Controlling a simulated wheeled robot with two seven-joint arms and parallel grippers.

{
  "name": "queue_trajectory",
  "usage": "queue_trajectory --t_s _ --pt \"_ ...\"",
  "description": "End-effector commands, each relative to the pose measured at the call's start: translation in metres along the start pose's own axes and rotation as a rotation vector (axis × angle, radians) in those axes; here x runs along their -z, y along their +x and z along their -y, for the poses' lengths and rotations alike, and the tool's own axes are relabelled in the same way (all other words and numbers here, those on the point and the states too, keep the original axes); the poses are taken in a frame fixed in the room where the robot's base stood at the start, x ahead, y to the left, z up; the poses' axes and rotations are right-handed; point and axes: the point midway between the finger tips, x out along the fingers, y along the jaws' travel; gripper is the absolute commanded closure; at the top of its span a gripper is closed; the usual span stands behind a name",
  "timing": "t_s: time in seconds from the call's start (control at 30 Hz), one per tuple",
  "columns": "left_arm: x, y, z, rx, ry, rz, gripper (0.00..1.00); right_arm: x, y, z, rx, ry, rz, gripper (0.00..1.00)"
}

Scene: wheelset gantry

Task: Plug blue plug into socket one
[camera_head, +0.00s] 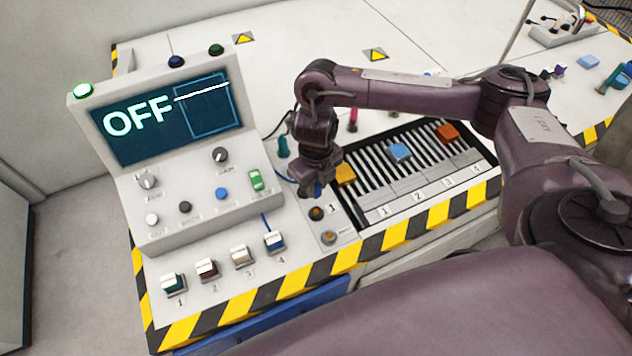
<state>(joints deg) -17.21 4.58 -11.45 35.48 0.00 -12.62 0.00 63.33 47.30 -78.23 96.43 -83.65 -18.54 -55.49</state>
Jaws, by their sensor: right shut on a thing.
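My right gripper (312,188) points down over the console's right part and is shut on the blue plug (317,187), of which only a small blue part shows below the jaws. A blue cable runs to it from the left. Socket one (317,213) is a dark round hole with an orange-brown centre, marked 1, just below the gripper in the picture. The plug appears apart from it, but its height above the panel is hard to tell. My left gripper is not in view.
A second round socket (328,237) lies nearer the front edge. A teal plug (283,147) stands to the left of the gripper. A slotted rack (420,165) with yellow, blue and orange blocks lies right. The control box (200,215) with an OFF screen (170,120) stands left.

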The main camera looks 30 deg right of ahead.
Motion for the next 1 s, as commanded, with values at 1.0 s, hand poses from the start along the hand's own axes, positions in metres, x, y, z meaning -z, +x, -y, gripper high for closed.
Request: queue_trajectory --t_s 1.0 --pt "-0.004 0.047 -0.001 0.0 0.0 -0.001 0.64 0.0 0.058 0.0 0.0 0.0 0.0 1.0"
